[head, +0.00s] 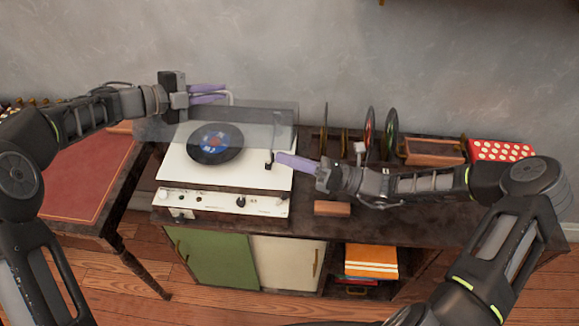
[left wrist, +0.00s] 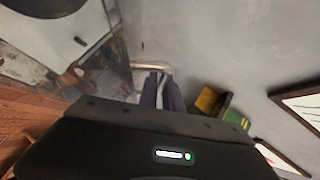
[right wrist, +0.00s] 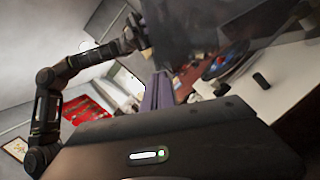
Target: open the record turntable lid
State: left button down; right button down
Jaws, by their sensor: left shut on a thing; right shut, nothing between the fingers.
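The record turntable (head: 225,175) is white, with a dark record (head: 215,143) on its platter, and stands on the cabinet's left part. Its clear grey lid (head: 262,120) is tilted up at the back, leaving the platter uncovered. My left gripper (head: 226,93) is shut on the lid's pale metal handle (left wrist: 150,66) at the upper edge; its purple fingers show in the left wrist view. My right gripper (head: 280,158) is shut and empty, over the turntable's right side near the tonearm. The lid (right wrist: 200,40) also shows close to it in the right wrist view.
A red-topped side table (head: 85,180) is at the left. Records in stands (head: 370,130), a wooden box (head: 432,150) and a red dotted box (head: 500,150) stand right of the turntable. A small wooden block (head: 332,208) lies in front. The wall is close behind.

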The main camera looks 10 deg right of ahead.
pick_arm(q)
jog(key=shift+f, duration=0.3)
pick_arm(e)
jog(key=shift+w+d+r+m, duration=0.1)
jog(key=shift+w+r+m, duration=0.1)
jog(key=shift+r, duration=0.3)
jog(key=shift+w+d+r+m, duration=0.1)
jog(key=shift+w+r+m, duration=0.1)
jog(key=shift+r, duration=0.3)
pick_arm(q)
jog(key=c, duration=1.8)
grip_release()
jog(key=shift+f, duration=0.15)
jog(key=shift+s+a, duration=0.1)
jog(key=shift+a, duration=0.3)
jog(key=v, duration=0.7)
jog(key=r+v, duration=0.1)
jog(key=v, duration=0.3)
jog(key=shift+d, duration=0.2)
jog(key=shift+a+r, duration=0.2)
jog(key=shift+r, duration=0.05)
pick_arm(e)
jog(key=shift+s+a+f, duration=0.1)
jog(key=shift+s, duration=0.05)
